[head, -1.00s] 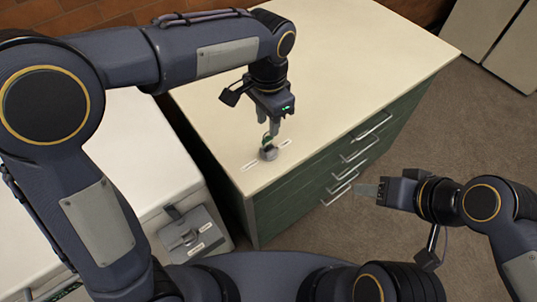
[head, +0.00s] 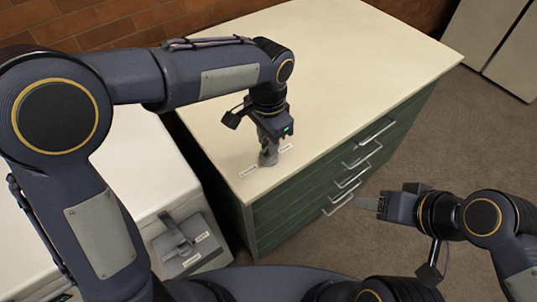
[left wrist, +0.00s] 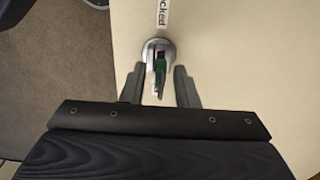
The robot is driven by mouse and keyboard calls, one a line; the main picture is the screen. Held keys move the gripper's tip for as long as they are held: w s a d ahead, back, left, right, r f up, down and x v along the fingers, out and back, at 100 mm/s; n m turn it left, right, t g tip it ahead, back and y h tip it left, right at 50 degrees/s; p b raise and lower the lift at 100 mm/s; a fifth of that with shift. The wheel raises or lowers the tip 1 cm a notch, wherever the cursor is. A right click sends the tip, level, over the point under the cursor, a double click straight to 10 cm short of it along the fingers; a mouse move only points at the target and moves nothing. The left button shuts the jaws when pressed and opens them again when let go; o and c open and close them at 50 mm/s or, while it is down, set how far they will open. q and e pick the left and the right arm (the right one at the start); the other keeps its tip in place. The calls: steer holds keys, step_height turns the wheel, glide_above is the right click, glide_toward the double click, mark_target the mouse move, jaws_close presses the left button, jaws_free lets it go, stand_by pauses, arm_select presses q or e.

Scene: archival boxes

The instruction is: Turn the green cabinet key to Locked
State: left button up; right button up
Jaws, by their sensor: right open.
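The green key (left wrist: 159,72) stands in a round silver lock (head: 268,159) on the cream top of the green cabinet (head: 300,195). My left gripper (head: 267,146) points down over the lock. In the left wrist view its two fingers stand on either side of the key, with a gap visible on each side. In the head view the fingers hide the key. A white label (left wrist: 162,14) ending in "ocked" lies beyond the lock in the wrist view; its start is cut off. My right gripper (head: 368,204) is open and empty, right of the cabinet's drawer front.
Two small labels (head: 248,170) (head: 286,149) flank the lock. A white cabinet (head: 145,150) with a grey latch plate (head: 185,243) stands at the left. The rest of the cream top is clear. A brick wall (head: 80,25) is behind.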

arm_select(q)
jaws_close()
steer(key=m+p, duration=0.1)
steer(key=m, duration=0.1)
steer(key=shift+r+m, duration=0.15)
steer(key=shift+m, duration=0.25)
steer(key=m+p, duration=0.1)
steer(key=m, duration=0.1)
steer(key=shift+m, duration=1.1)
